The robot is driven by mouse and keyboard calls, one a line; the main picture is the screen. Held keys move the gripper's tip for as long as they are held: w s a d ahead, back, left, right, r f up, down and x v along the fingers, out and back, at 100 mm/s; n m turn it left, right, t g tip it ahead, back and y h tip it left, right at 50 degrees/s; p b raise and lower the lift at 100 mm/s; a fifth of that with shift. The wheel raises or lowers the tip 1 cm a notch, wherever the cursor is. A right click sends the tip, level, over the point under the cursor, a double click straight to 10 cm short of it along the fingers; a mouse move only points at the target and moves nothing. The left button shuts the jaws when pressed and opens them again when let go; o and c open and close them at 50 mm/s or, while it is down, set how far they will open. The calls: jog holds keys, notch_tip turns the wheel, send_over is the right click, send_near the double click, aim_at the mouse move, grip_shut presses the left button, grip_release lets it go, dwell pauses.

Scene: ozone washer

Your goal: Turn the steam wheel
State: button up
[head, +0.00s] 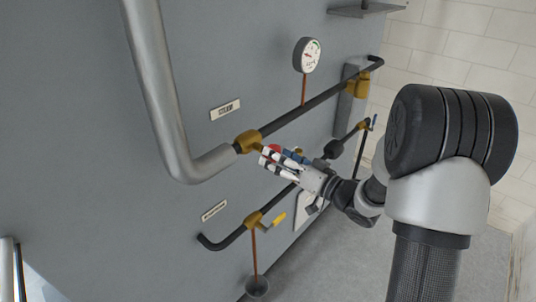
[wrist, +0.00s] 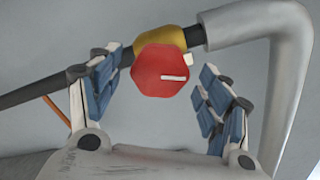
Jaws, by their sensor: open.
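The steam wheel (wrist: 162,72) is a red, many-sided knob with a white mark on its face. It sits on a brass valve body (head: 247,141) where a black pipe meets a thick grey pipe. My gripper (wrist: 157,84) is open, with blue-padded fingers on either side of the wheel in the wrist view. A gap shows between the wheel and each finger there, and I see no contact. In the head view my gripper (head: 277,160) is at the valve and hides most of the wheel; only a bit of red shows between the fingers.
A thick grey pipe (head: 157,90) bends down beside the valve. A round gauge (head: 307,55) stands above the black pipe. Below are a lower pipe with a yellow-handled valve (head: 277,219) and a dark funnel (head: 257,287). The grey panel (head: 75,120) is bare at left.

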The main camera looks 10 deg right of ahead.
jog(key=shift+x, duration=2)
jog(key=shift+c, duration=0.3)
jog(key=c, duration=1)
jog(key=shift+n+b, duration=0.4)
jog(key=shift+b, duration=0.1)
jog(key=shift+c, duration=0.3)
jog(key=n+b, duration=0.4)
jog(key=shift+f+n, duration=0.15)
jog(key=shift+n, duration=0.15)
jog(key=shift+c, duration=0.3)
jog(key=n+b, duration=0.8)
jog(key=n, duration=0.2)
jog(key=shift+n, duration=0.4)
jog(key=n, duration=0.4)
jog(key=shift+b, duration=0.35)
jog(key=shift+c, duration=0.2)
jog(key=shift+n, duration=0.4)
